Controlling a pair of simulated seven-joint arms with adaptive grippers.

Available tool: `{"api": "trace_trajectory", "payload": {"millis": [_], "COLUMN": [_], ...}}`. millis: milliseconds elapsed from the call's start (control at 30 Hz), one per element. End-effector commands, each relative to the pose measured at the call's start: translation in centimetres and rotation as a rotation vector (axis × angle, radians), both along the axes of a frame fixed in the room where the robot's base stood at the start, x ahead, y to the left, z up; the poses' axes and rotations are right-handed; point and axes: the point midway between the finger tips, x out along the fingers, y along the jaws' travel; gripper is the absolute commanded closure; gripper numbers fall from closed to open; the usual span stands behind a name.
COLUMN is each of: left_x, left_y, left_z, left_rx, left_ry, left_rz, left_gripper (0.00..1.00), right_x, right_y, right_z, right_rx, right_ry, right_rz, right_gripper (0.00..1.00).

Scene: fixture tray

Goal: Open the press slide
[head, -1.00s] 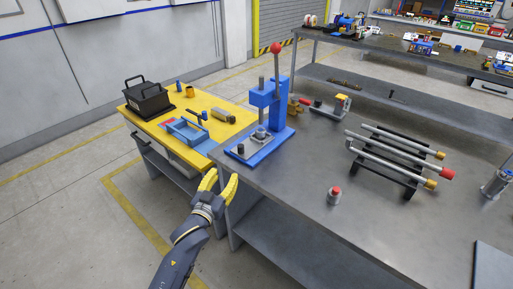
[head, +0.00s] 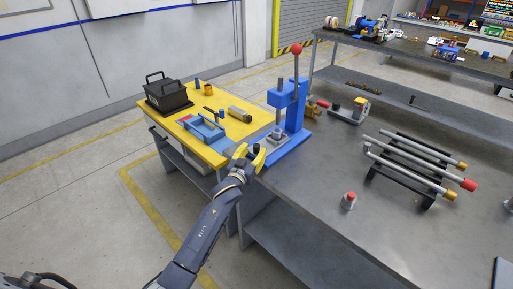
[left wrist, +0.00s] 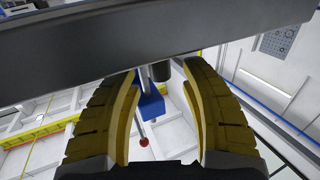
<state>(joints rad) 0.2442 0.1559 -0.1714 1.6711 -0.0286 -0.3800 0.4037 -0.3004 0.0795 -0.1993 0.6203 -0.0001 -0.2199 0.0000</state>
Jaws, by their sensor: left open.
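The blue press (head: 297,118) stands on the left end of the grey metal table, with a red-ball lever (head: 296,48) rising above it. A small black knob (head: 256,149) is at the front of its low slide. My left gripper (head: 249,156) is open at the table's edge, its yellow fingers close around the knob area; contact is unclear. In the left wrist view the open fingers frame a dark cylinder (left wrist: 161,71), likely the knob, with the blue press (left wrist: 151,106) and red ball beyond. The fingers partly hide the slide. My right gripper is out of view.
On the grey table (head: 300,195) are a rack of rods (head: 415,170) and a red-capped cylinder (head: 349,201). The table's front is otherwise clear.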

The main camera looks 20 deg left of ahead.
Motion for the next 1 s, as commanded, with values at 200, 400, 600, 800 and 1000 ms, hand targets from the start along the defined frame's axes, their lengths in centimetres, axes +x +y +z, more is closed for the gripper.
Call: {"api": "trace_trajectory", "payload": {"millis": [200, 400, 600, 800, 1000], "left_x": [2.1, 2.8, 2.9, 2.9, 2.8], "left_y": [-0.2, -0.3, -0.3, -0.3, -0.3], "left_z": [0.0, -0.1, 0.0, 0.0, 0.0], "left_rx": [-0.002, -0.002, -0.001, -0.001, -0.001], "left_ry": [0.000, 0.001, 0.000, 0.000, 0.000], "left_rz": [0.000, 0.000, 0.000, 0.000, 0.000], "left_gripper": [0.55, 0.55, 0.55, 0.63, 0.86], "right_x": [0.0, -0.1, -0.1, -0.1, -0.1], "right_y": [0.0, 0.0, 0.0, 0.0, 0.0], "right_z": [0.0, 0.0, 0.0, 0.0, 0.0], "right_rx": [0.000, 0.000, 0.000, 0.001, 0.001], "right_ry": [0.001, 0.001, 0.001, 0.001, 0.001], "right_rz": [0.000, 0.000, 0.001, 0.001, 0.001], "right_gripper": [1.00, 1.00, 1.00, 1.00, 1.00]}}
